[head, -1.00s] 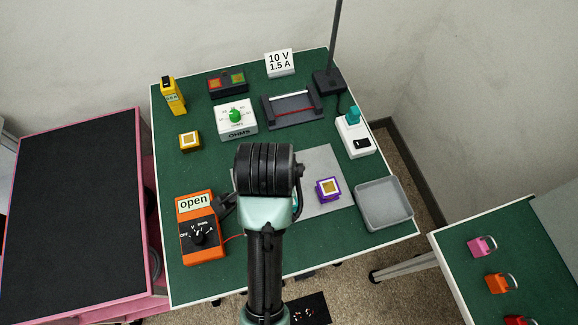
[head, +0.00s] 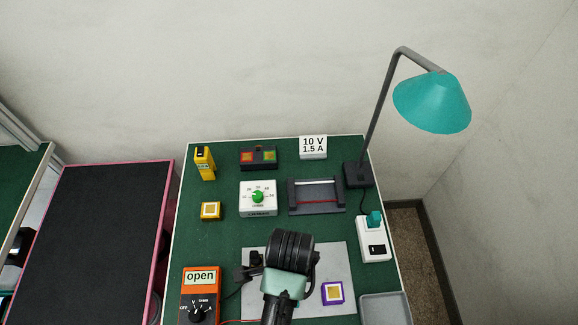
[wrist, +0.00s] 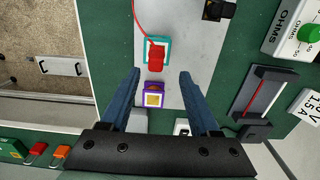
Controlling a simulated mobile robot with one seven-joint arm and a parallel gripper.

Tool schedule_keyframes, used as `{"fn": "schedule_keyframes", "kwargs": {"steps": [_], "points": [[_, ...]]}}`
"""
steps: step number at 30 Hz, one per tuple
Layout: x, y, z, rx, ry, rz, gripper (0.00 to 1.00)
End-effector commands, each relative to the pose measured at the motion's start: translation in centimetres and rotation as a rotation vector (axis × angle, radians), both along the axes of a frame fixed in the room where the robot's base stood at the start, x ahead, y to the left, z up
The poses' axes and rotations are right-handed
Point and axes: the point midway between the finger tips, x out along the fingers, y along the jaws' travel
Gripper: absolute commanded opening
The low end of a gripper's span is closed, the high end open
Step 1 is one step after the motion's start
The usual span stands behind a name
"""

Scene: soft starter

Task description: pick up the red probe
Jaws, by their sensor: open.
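The red probe (wrist: 156,58) shows in the wrist view as a red body with a red lead running up from it. It sits at a square with a teal frame (wrist: 147,47) on the grey mat (wrist: 193,30). In the head view my arm hides the probe. My gripper (wrist: 161,73) is open, with its two blue fingers spread and nothing held. In the wrist view the probe shows just beyond the fingertips, between their lines. How high the fingers are above it I cannot tell.
A purple block (wrist: 149,96) with a yellow top shows between the fingers; it is also in the head view (head: 332,293). An orange meter (head: 200,292) reading "open" stands left of the mat. A grey tray (head: 385,308), a white switch box (head: 373,245) and a teal lamp (head: 432,102) are at right.

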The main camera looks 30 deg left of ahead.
Motion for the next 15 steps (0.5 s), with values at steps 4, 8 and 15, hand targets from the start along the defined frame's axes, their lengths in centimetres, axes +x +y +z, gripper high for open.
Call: {"fn": "schedule_keyframes", "kwargs": {"steps": [4, 8, 15], "points": [[-0.3, 0.0, -0.9, -0.001, 0.003, 0.001, 0.62], [-0.7, -0.1, -2.6, -0.002, 0.005, 0.002, 0.62], [-0.7, -0.1, -5.2, 0.0, 0.0, 0.001, 0.62]]}}
